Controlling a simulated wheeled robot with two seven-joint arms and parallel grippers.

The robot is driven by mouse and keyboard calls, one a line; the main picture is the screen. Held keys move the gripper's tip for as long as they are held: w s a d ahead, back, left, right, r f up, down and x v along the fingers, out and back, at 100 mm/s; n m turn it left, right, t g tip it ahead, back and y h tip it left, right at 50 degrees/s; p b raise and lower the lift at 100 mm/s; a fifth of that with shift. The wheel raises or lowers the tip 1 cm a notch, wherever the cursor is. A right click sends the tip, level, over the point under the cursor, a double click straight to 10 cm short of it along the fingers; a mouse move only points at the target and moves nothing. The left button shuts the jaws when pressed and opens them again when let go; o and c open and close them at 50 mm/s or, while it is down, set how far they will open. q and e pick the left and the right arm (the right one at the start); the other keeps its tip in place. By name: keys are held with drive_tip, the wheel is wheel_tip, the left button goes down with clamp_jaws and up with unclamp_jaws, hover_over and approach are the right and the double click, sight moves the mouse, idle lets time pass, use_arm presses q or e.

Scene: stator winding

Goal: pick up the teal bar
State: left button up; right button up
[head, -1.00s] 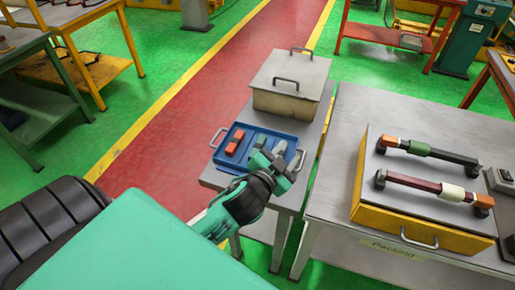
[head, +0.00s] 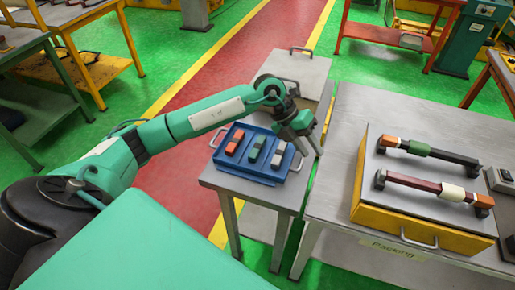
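A blue tray (head: 232,167) on the small grey table holds three short bars side by side. The left bar (head: 235,143) is orange-red. The middle bar (head: 257,148) is green to teal and best fits the teal bar. The right bar (head: 278,153) is pale grey. My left gripper (head: 311,149) hangs fingers down just right of the tray, above the table's right edge. Its two fingers stand apart with nothing seen between them. It touches none of the bars. My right gripper is out of view.
To the right, a grey table (head: 370,105) carries a yellow-sided case (head: 392,225) with two long, multicoloured handle-like bars on top.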

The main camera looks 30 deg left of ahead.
use_arm(q)
drive_tip(key=w+a+n+y, duration=0.15)
drive_tip(key=a+y, duration=0.35)
drive_tip(key=a, duration=0.5)
drive_tip(key=n+g+y+p, duration=0.1)
drive_tip(key=y+p, duration=0.1)
drive_tip(key=y, duration=0.1)
hover_over(257, 145)
drive_tip(key=f, duration=0.6)
drive_tip(key=shift+s+d, duration=0.2)
drive_tip(key=shift+s, duration=0.05)
drive_tip(key=f+p, duration=0.1)
drive_tip(key=f, duration=0.1)
drive_tip(key=f+p, duration=0.1)
drive_tip(key=f, duration=0.2)
drive_tip(key=shift+w+a+f+p, duration=0.1)
drive_tip(key=shift+w+p, duration=0.1)
drive_tip(key=shift+p, duration=0.15)
drive_tip(key=shift+f, duration=0.35)
clamp_jaws()
